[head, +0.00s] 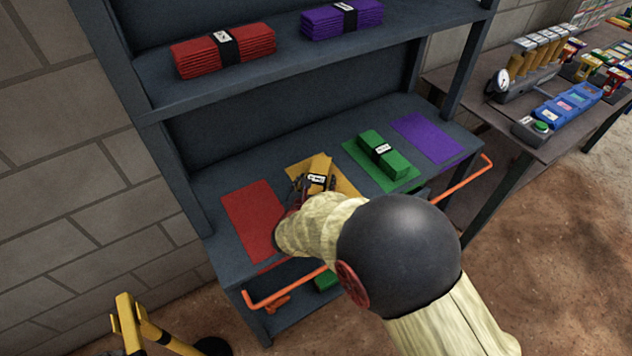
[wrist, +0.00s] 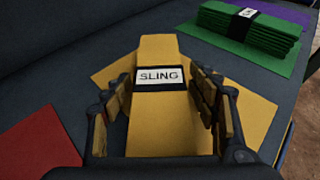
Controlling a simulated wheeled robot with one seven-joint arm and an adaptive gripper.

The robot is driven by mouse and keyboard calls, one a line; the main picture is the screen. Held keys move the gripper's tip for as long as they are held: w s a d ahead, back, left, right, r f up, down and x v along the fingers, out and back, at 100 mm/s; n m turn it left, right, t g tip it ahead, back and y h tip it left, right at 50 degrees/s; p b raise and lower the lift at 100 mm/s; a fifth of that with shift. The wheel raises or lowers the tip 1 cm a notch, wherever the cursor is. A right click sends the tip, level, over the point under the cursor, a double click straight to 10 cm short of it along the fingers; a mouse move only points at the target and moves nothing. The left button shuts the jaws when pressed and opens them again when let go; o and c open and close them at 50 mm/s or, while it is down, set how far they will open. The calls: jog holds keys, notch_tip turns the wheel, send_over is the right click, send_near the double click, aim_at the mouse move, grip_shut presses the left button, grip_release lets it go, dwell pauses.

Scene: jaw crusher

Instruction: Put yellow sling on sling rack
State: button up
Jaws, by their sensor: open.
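The yellow sling (head: 320,169) is a folded bundle with a black band and a white label. It lies on a yellow mat (head: 340,184) on the middle shelf of the dark grey sling rack (head: 215,180). In the wrist view the yellow sling (wrist: 158,110) reads "SLING" and lies between the two fingers of my gripper (wrist: 170,100). The fingers are open, one on each side, with gaps visible beside the sling. In the head view my arm partly hides my gripper (head: 312,186) and the mat.
A red mat (head: 252,215) is bare at left. A green sling (head: 383,153) lies on a green mat at right, beside a bare purple mat (head: 427,137). Red slings (head: 222,50) and purple slings (head: 342,19) sit on the upper shelf. An orange rail (head: 465,181) runs along the front.

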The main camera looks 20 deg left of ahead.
jog(key=shift+s+r, duration=0.2)
jog(key=shift+r, duration=0.05)
jog(key=p+v, duration=0.3)
jog(key=v, duration=0.7)
jog(key=shift+s+r+p, duration=0.1)
jog(key=shift+s+p, duration=0.1)
jog(key=shift+p, duration=0.2)
jog(key=shift+s+d+r, duration=0.1)
jog(key=shift+s+r, duration=0.05)
jog(key=shift+s, duration=0.4)
